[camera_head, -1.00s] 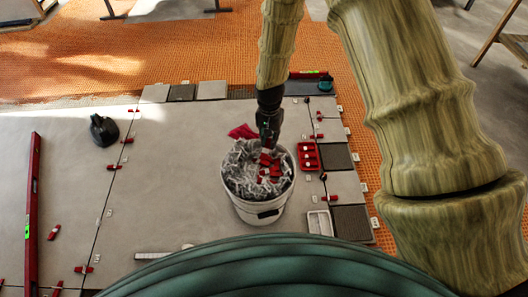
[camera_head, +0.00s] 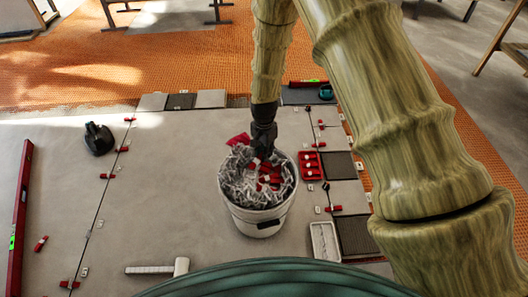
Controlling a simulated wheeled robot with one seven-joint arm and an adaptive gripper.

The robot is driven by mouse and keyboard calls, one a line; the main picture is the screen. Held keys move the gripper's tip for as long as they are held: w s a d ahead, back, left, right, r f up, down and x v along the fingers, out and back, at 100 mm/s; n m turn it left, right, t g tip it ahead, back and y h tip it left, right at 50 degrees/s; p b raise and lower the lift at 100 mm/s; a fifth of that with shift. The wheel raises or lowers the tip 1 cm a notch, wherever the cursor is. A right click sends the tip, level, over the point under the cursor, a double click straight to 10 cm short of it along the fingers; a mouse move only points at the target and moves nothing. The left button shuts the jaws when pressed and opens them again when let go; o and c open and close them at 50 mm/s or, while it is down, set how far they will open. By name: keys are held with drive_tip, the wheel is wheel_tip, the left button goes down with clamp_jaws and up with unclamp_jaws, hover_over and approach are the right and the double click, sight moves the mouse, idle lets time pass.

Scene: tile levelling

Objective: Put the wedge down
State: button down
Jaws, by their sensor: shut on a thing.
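My gripper (camera_head: 262,155) points down over the back part of a white bucket (camera_head: 258,222). It is shut on a small red-and-white wedge (camera_head: 255,162), of which only a little shows beneath the fingers. The bucket is filled with grey-white clips, and several red wedges (camera_head: 270,180) lie among them. I cannot tell whether the held wedge touches the bucket's contents.
A red compartment tray (camera_head: 311,165) stands right of the bucket, with a white tray (camera_head: 324,241) nearer.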

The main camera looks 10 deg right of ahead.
drive_tip(key=shift+f+b, duration=4.3)
drive_tip(key=shift+f, duration=0.9)
drive_tip(key=c, duration=1.3)
unclamp_jaws()
drive_tip(key=shift+o, duration=0.2)
wheel_tip(320, 180, up, 7)
drive_tip(key=p, duration=0.6)
drive_tip(key=shift+r+p, duration=0.15)
drive_tip(key=shift+p, duration=0.2)
